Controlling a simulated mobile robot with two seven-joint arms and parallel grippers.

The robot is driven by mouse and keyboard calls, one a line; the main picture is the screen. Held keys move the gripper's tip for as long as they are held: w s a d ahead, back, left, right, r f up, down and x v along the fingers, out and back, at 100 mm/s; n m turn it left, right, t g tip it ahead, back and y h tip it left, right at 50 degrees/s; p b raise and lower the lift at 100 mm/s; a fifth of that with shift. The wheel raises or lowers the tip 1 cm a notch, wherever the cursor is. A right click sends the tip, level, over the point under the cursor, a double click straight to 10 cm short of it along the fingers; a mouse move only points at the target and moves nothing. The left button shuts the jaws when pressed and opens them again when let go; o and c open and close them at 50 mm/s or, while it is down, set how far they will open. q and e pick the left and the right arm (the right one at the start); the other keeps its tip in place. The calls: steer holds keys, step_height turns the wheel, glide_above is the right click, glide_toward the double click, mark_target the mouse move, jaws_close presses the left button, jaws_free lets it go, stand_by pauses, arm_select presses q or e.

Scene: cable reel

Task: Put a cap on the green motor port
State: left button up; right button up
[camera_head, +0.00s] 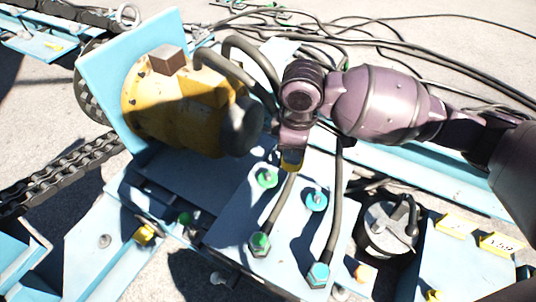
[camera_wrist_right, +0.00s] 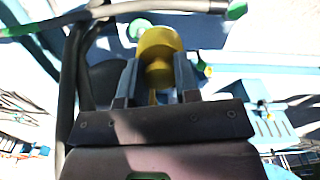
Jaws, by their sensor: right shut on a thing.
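My right gripper (camera_head: 290,150) comes down from the right arm and is shut on a yellow cap (camera_head: 291,163). In the right wrist view the yellow cap (camera_wrist_right: 159,42) sits between the two fingers of my right gripper (camera_wrist_right: 157,80). The cap is held above the light-blue plate, just up and right of a green-ringed port (camera_head: 266,179) with no cable on it. In the head view, cap and port appear apart. A green fitting with a cable (camera_head: 259,244) is lower on the plate. My left gripper is not in view.
A blue-ringed port (camera_head: 315,201) and a blue fitting with a cable (camera_head: 318,274) are close by. A yellow motor (camera_head: 175,110) stands to the left, with dark hoses around it. A dark round part (camera_head: 386,230) is at right. Black cables lie behind.

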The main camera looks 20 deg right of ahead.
mark_target(268, 174)
steer(key=shift+w+a+f+n, duration=0.5)
steer(key=shift+w+f+n, duration=1.1)
steer(key=shift+f+n, duration=0.75)
steer(key=shift+w+a+f+n, duration=0.45)
steer(key=shift+w+f+n, duration=1.3)
steer(key=shift+n, duration=1.05)
steer(key=shift+w+a+f+n, duration=0.5)
steer(key=shift+w+f+n, duration=0.9)
steer(key=shift+f+n, duration=1)
steer(key=shift+f+n+b, duration=0.25)
steer(key=shift+f+b, duration=0.8)
steer(key=shift+f, duration=0.95)
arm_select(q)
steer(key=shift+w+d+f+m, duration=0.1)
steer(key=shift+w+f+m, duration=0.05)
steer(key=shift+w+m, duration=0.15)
arm_select(e)
steer(key=shift+f, duration=0.3)
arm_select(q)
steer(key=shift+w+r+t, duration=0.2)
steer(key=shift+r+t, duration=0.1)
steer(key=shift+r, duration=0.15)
arm_select(e)
steer(key=shift+r, duration=0.1)
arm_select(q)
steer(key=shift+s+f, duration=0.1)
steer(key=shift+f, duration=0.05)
arm_select(e)
steer(key=shift+f, duration=0.4)
steer(key=o, duration=1.1)
